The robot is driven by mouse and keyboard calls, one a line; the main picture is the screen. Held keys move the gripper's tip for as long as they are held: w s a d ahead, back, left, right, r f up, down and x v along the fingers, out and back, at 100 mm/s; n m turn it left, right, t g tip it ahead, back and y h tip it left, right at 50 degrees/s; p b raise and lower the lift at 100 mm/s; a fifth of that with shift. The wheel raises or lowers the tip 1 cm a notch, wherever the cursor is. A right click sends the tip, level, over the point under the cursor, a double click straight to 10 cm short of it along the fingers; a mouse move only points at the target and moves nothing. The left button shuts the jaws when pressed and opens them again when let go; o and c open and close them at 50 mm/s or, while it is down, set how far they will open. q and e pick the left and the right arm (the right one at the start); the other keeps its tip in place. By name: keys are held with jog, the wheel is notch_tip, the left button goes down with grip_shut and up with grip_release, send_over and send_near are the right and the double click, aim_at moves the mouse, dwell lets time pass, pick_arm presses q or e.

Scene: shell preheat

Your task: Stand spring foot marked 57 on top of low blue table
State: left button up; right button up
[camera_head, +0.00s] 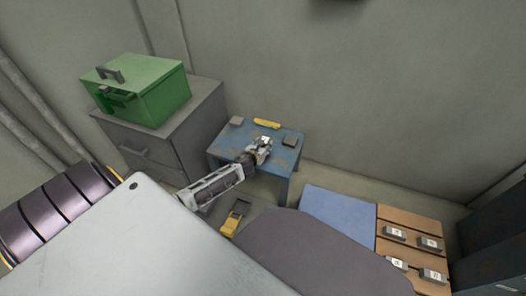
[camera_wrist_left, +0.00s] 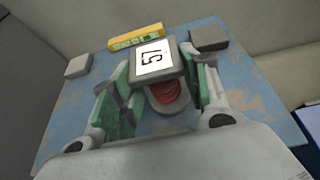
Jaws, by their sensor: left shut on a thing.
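The low blue table (camera_head: 225,146) stands against the back wall, its worn top also filling much of the left wrist view (camera_wrist_left: 75,120). My left gripper (camera_head: 263,146) is over the table top. In the left wrist view its green-padded fingers (camera_wrist_left: 158,85) are shut around the spring foot marked 57 (camera_wrist_left: 152,58). The foot has a grey square head with a white label, a red spring below it and a pale round base. It looks close to upright. I cannot tell whether its base touches the table. My right gripper is not in view.
On the table lie a yellow bar (camera_head: 267,124) with green parts, a grey block (camera_head: 237,121) and a darker block (camera_head: 290,141). A grey cabinet (camera_head: 185,135) bearing a green box (camera_head: 150,95) stands left. Wooden panels (camera_head: 410,222) with several labelled feet are at right.

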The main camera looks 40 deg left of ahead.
pick_arm(q)
jog(key=shift+f+b, duration=0.85)
jog(key=shift+f, duration=0.65)
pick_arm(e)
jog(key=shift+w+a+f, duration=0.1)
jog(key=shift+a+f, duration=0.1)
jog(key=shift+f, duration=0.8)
pick_arm(q)
jog(key=shift+f, duration=0.1)
jog(key=o, duration=1.2)
jog(key=shift+o, duration=0.2)
jog(key=shift+p+v, duration=0.85)
jog(key=shift+v, duration=1.05)
jog(key=p+v, duration=0.3)
jog(key=v, duration=0.5)
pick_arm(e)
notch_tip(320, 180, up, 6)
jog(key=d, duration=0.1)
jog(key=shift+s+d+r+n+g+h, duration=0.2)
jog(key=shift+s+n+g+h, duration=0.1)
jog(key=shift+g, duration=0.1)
pick_arm(q)
jog(key=shift+s, duration=0.2)
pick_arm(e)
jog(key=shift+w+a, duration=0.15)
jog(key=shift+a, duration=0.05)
